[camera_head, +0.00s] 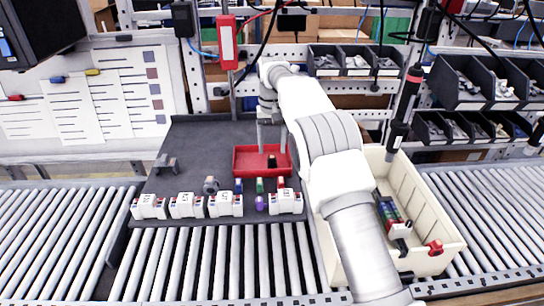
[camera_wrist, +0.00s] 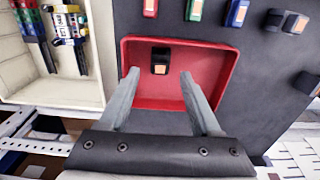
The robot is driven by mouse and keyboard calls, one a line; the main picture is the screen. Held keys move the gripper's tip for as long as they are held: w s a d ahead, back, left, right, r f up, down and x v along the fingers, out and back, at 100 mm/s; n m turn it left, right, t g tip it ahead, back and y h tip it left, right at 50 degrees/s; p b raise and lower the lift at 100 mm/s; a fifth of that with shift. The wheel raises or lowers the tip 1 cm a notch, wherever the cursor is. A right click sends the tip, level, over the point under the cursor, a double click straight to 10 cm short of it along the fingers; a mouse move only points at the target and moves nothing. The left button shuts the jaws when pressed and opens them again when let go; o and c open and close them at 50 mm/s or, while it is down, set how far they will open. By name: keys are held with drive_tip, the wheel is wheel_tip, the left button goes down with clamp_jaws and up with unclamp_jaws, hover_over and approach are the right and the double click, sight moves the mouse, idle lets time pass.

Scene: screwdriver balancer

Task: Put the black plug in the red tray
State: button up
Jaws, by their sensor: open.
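The red tray (camera_head: 240,172) lies on the dark grey mat, and it fills the middle of the wrist view (camera_wrist: 222,75). The black plug (camera_head: 272,161) is inside the tray. In the wrist view the black plug (camera_wrist: 160,54) stands near one tray wall, with an orange-tan face showing. My gripper (camera_head: 272,143) is over the tray. In the wrist view my gripper (camera_wrist: 160,76) is open, its fingers apart with nothing between them. The plug shows just beyond the fingertips and looks free of them.
Blue (camera_head: 238,186), green (camera_head: 260,185) and red (camera_head: 281,183) plugs and a purple piece (camera_head: 259,203) stand before the tray. Several white modules (camera_head: 186,206) line the mat's front edge. A cream crate (camera_head: 440,228) with parts stands right. Roller conveyors (camera_head: 60,235) run along the front.

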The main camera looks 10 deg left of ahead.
sight(272, 157)
drive_tip(key=s+d+r, duration=0.1)
drive_tip(key=d+r, duration=0.2)
drive_tip(key=r, duration=0.3)
drive_tip(key=s+d+r+m+t+p, duration=0.1)
drive_tip(key=d+r, duration=0.2)
drive_tip(key=r, duration=0.3)
drive_tip(key=s+d+r, duration=0.1)
drive_tip(key=d+r, duration=0.2)
drive_tip(key=r, duration=0.3)
drive_tip(key=s+d+r+t, duration=0.2)
drive_tip(key=s+d+r, duration=0.4)
drive_tip(key=s+d, duration=0.35)
drive_tip(key=s+d+f+t, duration=0.1)
drive_tip(key=s+d+f, duration=0.1)
drive_tip(key=s, duration=0.6)
drive_tip(key=s+d+f+m, duration=0.1)
drive_tip(key=s+d+f, duration=0.2)
drive_tip(key=s, duration=0.6)
drive_tip(key=s+d+f+t, duration=0.1)
drive_tip(key=s+d+f, duration=0.2)
drive_tip(key=s, duration=0.5)
drive_tip(key=shift+s+d+f+m+t, duration=0.15)
drive_tip(key=shift+s+d+m+t, duration=0.15)
drive_tip(key=shift+s+d+m, duration=0.15)
drive_tip(key=shift+w, duration=0.1)
